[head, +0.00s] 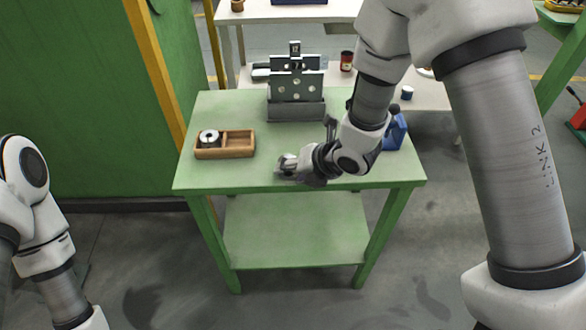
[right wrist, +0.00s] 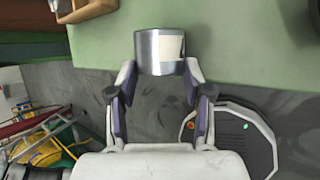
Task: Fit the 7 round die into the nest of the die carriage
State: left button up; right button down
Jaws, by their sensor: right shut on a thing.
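My right gripper (head: 288,166) is over the front part of the green table, left of its own forearm. In the right wrist view its fingers (right wrist: 160,80) are shut on a shiny steel cylinder with a pale label, the die (right wrist: 147,54). I cannot read the label. In the head view the gripper mostly hides this die. The die carriage (head: 296,84), a grey upright plate with holes on a dark base, stands at the back of the table, apart from the gripper. Its nest is too small to make out. My left arm shows at lower left, its gripper out of frame.
A wooden tray (head: 224,154) at the table's left has two compartments; the left holds another round die (head: 209,137), the right looks empty. A blue object (head: 396,132) stands at the right, partly behind my arm. A red can (head: 346,60) is on the table behind.

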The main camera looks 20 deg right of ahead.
jog(key=shift+r, duration=0.1)
jog(key=shift+c, duration=1.9)
grip_release()
jog(key=v, duration=1.2)
jog(key=shift+d, duration=0.1)
